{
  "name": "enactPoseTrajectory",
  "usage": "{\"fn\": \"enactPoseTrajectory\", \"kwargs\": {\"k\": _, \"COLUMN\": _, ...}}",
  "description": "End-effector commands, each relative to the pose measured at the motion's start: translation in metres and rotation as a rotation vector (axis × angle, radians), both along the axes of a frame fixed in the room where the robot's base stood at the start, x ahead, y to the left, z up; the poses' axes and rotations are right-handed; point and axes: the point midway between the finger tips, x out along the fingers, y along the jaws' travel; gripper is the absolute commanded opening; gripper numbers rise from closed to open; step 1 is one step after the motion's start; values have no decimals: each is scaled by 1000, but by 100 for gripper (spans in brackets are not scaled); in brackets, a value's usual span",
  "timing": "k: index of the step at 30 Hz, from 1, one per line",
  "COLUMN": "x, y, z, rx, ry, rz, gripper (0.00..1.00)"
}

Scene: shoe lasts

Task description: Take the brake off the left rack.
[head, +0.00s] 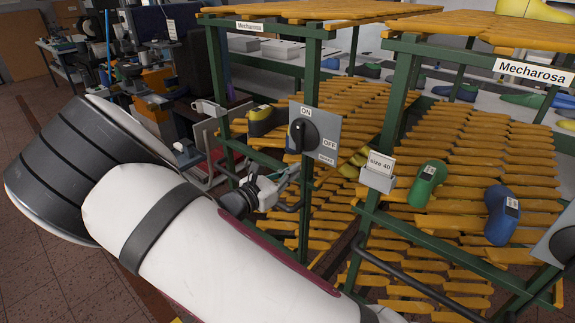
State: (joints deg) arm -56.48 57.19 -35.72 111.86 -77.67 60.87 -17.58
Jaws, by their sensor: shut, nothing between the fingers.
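The left rack (312,80) is a green metal frame with orange slatted shelves. On its front post is a grey brake plate (328,128), marked ON at the top, OFF at the right and BRAKE below. A black rotary knob (304,135) sits on the plate; I cannot tell for sure which mark it is set to. My gripper (290,178) is shut and empty, just below and left of the plate, apart from the knob. My white arm comes in from the lower left and covers the rack's lower left part.
A second rack (405,75) stands close on the right, with a size 40 card holder (378,178), a green last (428,183) and a blue last (502,214). A black and yellow last (262,121) lies left of the knob. A black handle bar (405,272) crosses the right rack's front.

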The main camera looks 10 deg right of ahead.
Motion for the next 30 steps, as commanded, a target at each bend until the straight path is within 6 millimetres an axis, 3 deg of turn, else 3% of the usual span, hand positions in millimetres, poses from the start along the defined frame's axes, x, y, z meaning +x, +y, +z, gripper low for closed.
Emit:
{"fn": "enactPoseTrajectory", "kwargs": {"k": 3, "x": 1, "y": 11, "z": 1, "rx": -48, "ry": 18, "rz": 46, "gripper": 0}}
{"fn": "enactPoseTrajectory", "kwargs": {"k": 8, "x": 7, "y": 9, "z": 0, "rx": -60, "ry": 21, "rz": 57, "gripper": 0}}
{"fn": "enactPoseTrajectory", "kwargs": {"k": 30, "x": 51, "y": -53, "z": 0, "rx": -57, "ry": 21, "rz": 53, "gripper": 0}}
